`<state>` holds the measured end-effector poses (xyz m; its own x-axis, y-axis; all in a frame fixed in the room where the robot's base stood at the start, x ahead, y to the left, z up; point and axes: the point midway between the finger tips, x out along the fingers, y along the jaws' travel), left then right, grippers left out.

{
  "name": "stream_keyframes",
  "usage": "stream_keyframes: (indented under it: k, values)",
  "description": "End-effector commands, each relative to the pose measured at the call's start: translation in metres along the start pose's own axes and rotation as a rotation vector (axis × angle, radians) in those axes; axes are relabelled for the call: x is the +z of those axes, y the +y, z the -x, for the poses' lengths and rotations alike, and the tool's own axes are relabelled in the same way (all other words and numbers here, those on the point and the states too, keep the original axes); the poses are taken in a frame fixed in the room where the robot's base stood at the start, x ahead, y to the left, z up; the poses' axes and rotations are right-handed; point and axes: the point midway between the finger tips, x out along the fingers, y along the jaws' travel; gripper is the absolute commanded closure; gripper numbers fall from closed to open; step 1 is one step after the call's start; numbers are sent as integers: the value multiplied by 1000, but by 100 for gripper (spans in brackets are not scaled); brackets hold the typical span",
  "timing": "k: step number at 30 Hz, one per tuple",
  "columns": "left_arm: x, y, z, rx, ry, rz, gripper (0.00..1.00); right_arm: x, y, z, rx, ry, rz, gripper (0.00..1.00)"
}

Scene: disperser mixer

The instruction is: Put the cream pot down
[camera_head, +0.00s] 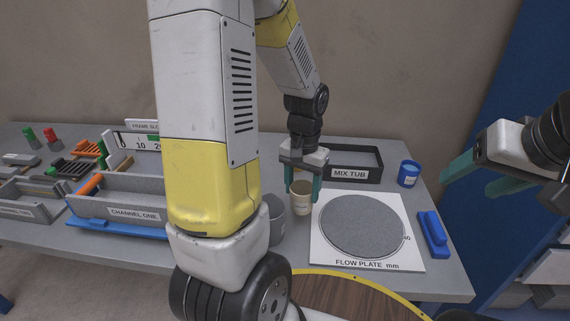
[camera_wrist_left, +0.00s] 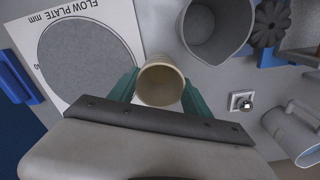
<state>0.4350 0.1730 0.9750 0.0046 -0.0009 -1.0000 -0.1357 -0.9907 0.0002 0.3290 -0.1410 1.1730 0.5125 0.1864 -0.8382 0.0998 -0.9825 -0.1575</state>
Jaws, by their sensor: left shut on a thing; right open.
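The cream pot (camera_head: 301,204) is a small cream-coloured cup beside the left edge of the flow plate (camera_head: 318,254). My left gripper (camera_head: 302,188) is shut on it, one teal finger on each side. In the left wrist view the pot (camera_wrist_left: 160,82) is between the two fingers (camera_wrist_left: 160,92), and its open top shows a plain tan inside. It looks upright. I cannot tell whether its base touches the table. My right gripper (camera_head: 472,180) is open and empty, off the table's right side.
A grey jug (camera_head: 276,222) stands close left of the pot, partly behind my arm. The mix tub (camera_head: 350,175) is behind, with a blue cup (camera_head: 408,173) to its right. A blue handled tool (camera_head: 433,234) lies right of the plate. The channel one box (camera_head: 120,203) is at left.

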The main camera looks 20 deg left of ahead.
Motion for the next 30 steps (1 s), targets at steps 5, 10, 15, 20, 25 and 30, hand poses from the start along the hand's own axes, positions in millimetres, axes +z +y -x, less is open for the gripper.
stream_keyframes:
  k: [5, 10, 15, 20, 25, 30]
  values:
    - [-11, -15, -2, 1, 1, 0, 100, 0, 0, 0, 0, 1, 0, 38]
    - [-43, -48, -7, 1, 0, 2, 100, 0, 0, 0, 0, 1, 0, 38]
    - [-74, -80, -12, 0, 0, 0, 100, 0, 0, 0, 0, 0, 0, 38]
    - [-95, -100, -14, 1, 0, -1, 100, 0, 0, 0, 0, 0, 0, 38]
    - [-104, -108, -15, 1, 0, -4, 100, 0, 0, 0, 0, 0, 0, 38]
    - [-108, -114, -28, 2, -4, -4, 100, 0, 0, 0, 0, 0, 0, 38]
